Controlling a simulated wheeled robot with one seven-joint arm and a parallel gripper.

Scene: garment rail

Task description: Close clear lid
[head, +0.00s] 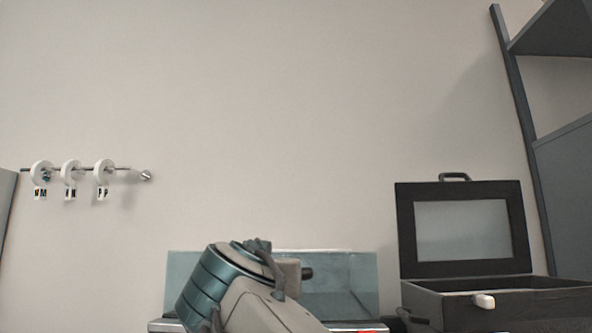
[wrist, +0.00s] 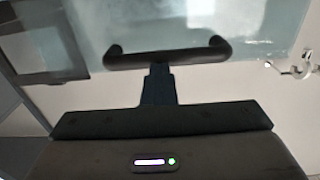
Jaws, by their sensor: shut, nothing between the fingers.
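The clear lid (head: 345,268) is a see-through, teal-tinted panel standing raised against the wall, behind my arm. In the wrist view the clear lid (wrist: 275,25) fills the upper part, with a dark bar handle (wrist: 168,55) across it. My gripper (wrist: 158,72) is shut and empty. Its fingertips are at the handle's middle in the picture; whether they touch it I cannot tell. In the head view my arm hides part of the lid, and my fingertips do not show clearly. The end of a dark knob or handle (head: 307,273) shows just right of my arm.
A dark box (head: 450,312) with its framed window lid (head: 405,225) raised stands at right; that frame also shows in the wrist view (wrist: 72,45). A wall rail with white hooks (head: 70,172) is at left. Dark shelving (head: 562,190) is at far right.

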